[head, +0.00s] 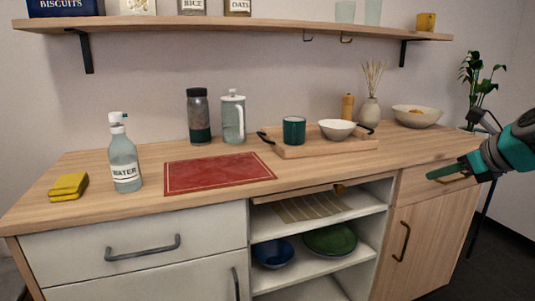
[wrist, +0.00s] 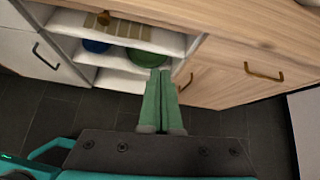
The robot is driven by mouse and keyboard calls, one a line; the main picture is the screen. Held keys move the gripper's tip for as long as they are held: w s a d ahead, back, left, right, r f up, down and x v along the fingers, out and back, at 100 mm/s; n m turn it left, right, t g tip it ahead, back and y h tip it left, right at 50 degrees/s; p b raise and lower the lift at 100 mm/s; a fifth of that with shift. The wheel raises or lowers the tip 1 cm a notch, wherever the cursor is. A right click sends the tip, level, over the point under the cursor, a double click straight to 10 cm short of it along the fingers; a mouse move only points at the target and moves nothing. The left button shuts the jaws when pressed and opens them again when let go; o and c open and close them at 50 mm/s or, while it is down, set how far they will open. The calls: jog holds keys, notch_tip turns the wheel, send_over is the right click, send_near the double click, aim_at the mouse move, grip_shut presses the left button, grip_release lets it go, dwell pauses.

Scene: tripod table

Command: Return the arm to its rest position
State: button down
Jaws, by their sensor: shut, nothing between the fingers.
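My gripper (head: 447,171) is at the right of the head view, in front of the right end of the wooden counter. Its green fingers are together and hold nothing. In the wrist view my gripper (wrist: 160,72) points toward the lower cabinets, with its fingertips in front of the open shelves in the picture. I cannot tell how far the fingertips are from the cabinet front.
The counter (head: 100,208) carries a water bottle (head: 124,160), a red mat (head: 218,172) and a wooden tray (head: 300,150) with a green cup (head: 294,130) and white bowl (head: 337,129). A drawer handle (wrist: 264,72) juts out nearby. Dark floor (wrist: 60,112) lies in front.

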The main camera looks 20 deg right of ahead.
jog(key=a+f+n+g+y, duration=0.15)
jog(key=a+f+n, duration=0.35)
jog(key=a, duration=0.5)
jog(key=s+a+f+n+g, duration=0.1)
jog(key=a+f+n+g, duration=0.2)
jog(key=a+n, duration=0.55)
jog(key=a+f+n+g+y, duration=0.15)
jog(key=a+f+n, duration=0.25)
jog(key=a, duration=0.7)
jog(key=s+a+f+n+g+h, duration=0.2)
jog(key=s+a+f+n+g, duration=0.1)
jog(key=s+f+n, duration=0.4)
jog(key=s+a+f+n+g+h, duration=0.1)
jog(key=s+a+f+n+g, duration=0.2)
jog(key=s+f+n, duration=0.4)
jog(key=s+a+n, duration=0.1)
jog(key=s+n, duration=0.1)
jog(key=s, duration=0.5)
jog(key=shift+s+a+f+h, duration=0.15)
jog(key=shift+s+a+h, duration=0.05)
jog(key=shift+a+h, duration=0.2)
